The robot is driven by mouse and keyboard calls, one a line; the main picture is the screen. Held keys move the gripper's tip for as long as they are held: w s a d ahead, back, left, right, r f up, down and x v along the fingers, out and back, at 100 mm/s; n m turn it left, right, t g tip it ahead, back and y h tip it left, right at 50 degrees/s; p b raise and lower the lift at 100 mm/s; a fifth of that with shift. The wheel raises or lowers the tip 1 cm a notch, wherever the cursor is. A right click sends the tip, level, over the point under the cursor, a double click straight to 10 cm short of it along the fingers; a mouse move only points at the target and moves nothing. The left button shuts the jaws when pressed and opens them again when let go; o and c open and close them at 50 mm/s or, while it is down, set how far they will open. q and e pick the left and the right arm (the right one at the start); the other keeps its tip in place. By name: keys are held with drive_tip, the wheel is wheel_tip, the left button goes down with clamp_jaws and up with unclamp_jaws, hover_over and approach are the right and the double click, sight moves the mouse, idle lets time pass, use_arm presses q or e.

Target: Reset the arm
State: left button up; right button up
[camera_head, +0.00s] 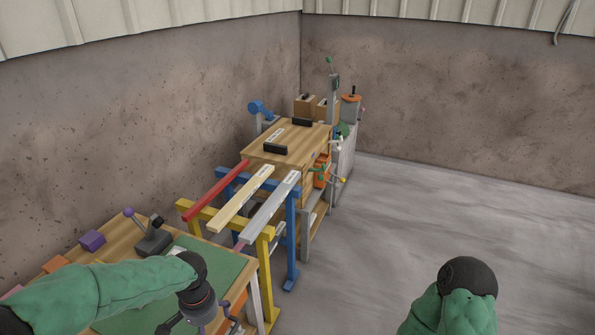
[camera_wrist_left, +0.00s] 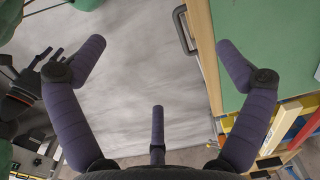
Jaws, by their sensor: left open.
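My left arm in its green sleeve (camera_head: 100,290) reaches in from the lower left of the head view, over the near workbench. My left gripper (camera_head: 188,322) is at the bottom edge there, partly cut off. In the left wrist view my left gripper (camera_wrist_left: 160,48) is open, its purple fingers spread wide with nothing between them. It hangs beside the bench edge, above the grey floor. My right arm (camera_head: 455,300) shows at the lower right of the head view. My right gripper (camera_wrist_left: 35,75) shows small and dark at the left of the wrist view.
The near workbench with a green mat (camera_head: 215,262) holds a joystick block (camera_head: 153,238) and a purple block (camera_head: 92,240). Beyond it, yellow and blue trestles carry a red bar (camera_head: 215,190) and other bars. A wooden cabinet (camera_head: 290,145) stands behind. The floor (camera_head: 400,230) at right is clear.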

use_arm(q)
drive_tip(key=s+d+f+n+h, duration=0.1)
drive_tip(key=s+d+f, duration=0.3)
drive_tip(key=f, duration=0.5)
drive_tip(key=s+d+f+n+h, duration=0.1)
drive_tip(key=s+d+f+n, duration=0.2)
drive_tip(key=f, duration=0.5)
drive_tip(key=s+d+f+n+h, duration=0.1)
drive_tip(key=s+d+f+h, duration=0.1)
drive_tip(key=s+d+f, duration=0.4)
wheel_tip(320, 180, down, 4)
drive_tip(key=shift+s+r+n, duration=0.15)
drive_tip(key=shift+n, duration=0.25)
